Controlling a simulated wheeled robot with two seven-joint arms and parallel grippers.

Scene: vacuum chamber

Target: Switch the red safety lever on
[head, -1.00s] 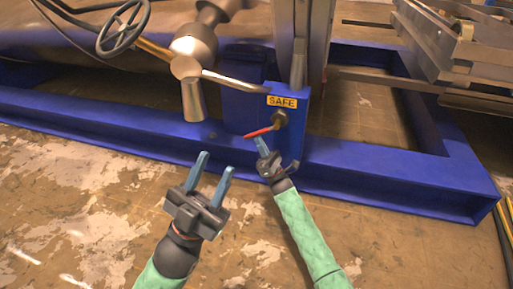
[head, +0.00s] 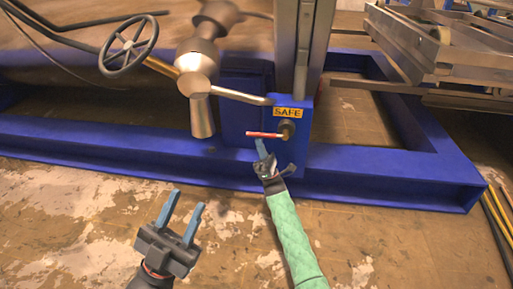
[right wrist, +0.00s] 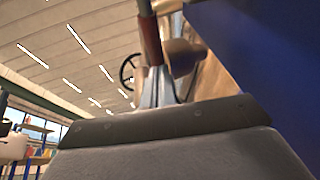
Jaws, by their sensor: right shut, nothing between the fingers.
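The red safety lever (head: 263,134) sticks out to the left, about level, from a round brass-coloured knob (head: 287,129) on the blue box under the yellow SAFE label (head: 288,113). My right gripper (head: 261,148) is shut and empty, its blue fingertips just under the lever, touching or nearly so. In the right wrist view the shut fingers (right wrist: 157,88) point at the red lever (right wrist: 150,40), which crosses just beyond the tips. My left gripper (head: 185,198) is open and empty, low and left of the lever, over the floor.
A blue floor frame (head: 400,180) runs across in front of the box. A metal handle (head: 240,96) and a handwheel (head: 128,46) stand above and left of the lever. A metal rack (head: 430,50) is at the upper right. The near floor is clear.

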